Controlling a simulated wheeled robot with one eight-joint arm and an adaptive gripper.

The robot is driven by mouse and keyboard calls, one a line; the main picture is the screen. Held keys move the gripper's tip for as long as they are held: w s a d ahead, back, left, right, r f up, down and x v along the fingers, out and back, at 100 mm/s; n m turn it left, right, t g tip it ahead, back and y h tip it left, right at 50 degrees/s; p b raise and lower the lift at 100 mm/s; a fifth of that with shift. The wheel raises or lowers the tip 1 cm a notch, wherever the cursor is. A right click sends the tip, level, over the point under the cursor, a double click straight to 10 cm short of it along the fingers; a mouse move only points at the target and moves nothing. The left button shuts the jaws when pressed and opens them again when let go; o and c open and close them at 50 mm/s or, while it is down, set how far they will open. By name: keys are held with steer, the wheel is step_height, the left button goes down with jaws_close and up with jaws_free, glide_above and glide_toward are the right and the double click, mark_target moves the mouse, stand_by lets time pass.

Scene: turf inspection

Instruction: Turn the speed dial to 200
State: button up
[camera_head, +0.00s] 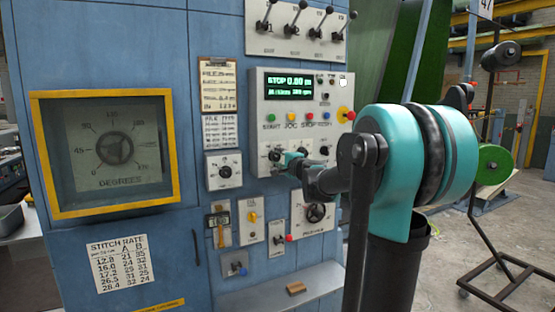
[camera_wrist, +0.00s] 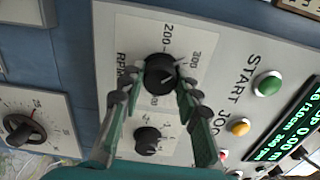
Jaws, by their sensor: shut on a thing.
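The speed dial (camera_wrist: 160,75) is a round black knob on a pale plate marked RPM, with 200 and 300 printed around it. A light line on the knob appears to point toward the 300 side, but it is small. My gripper (camera_wrist: 153,84) has one finger on each side of this knob and is shut on it. In the head view, my gripper (camera_head: 285,163) reaches the control panel (camera_head: 257,120) below the coloured buttons and hides most of the dial. The green display (camera_head: 290,86) shows STOP 0.00; its lower line is hard to read.
A smaller black knob (camera_wrist: 148,140) sits close by on the same plate, between my fingers. Green (camera_wrist: 267,84) and yellow (camera_wrist: 238,127) buttons are to the right. A red knob (camera_head: 345,114) sticks out at the panel's right edge. A shelf (camera_head: 255,298) juts out below.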

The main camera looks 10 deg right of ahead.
steer(key=n, duration=0.4)
steer(key=shift+n, duration=0.3)
steer(key=n, duration=0.4)
steer(key=shift+n, duration=0.3)
steer(key=o, duration=1.2)
steer(key=shift+c, duration=0.2)
steer(key=shift+s, duration=0.1)
steer(key=v, duration=1.2)
